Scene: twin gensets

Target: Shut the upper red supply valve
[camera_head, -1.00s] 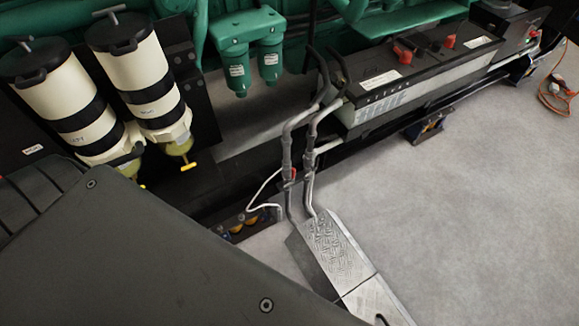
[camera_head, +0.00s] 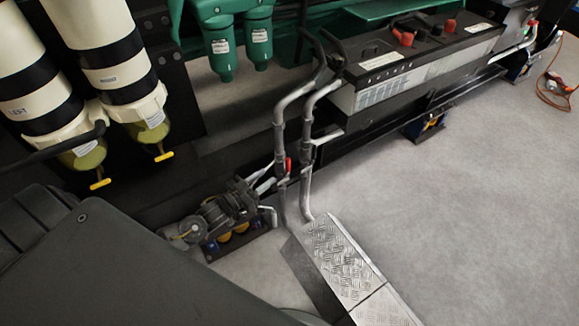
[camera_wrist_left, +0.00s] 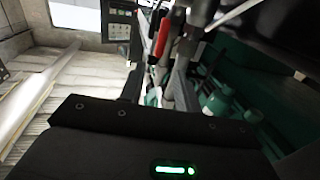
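A small red valve handle (camera_head: 289,165) stands against the left of two bent grey pipes (camera_head: 310,150) in the head view. A red handle (camera_wrist_left: 161,37) also shows upright among the pipes in the left wrist view. My left gripper (camera_head: 266,185), a dark and grey mechanism, is low between the filters and the pipes, its front end pointing right, just left of the red handle. I cannot see contact, or whether its fingers are apart. The left wrist view shows its black housing with a green light. My right gripper is not in view.
Two cream fuel filters (camera_head: 108,52) with yellow drain taps hang at upper left. A black battery box (camera_head: 410,65) stands behind the pipes. A metal tread plate (camera_head: 340,255) lies at the pipes' foot. The grey floor (camera_head: 480,190) is clear at right; an orange cable (camera_head: 550,92) lies there.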

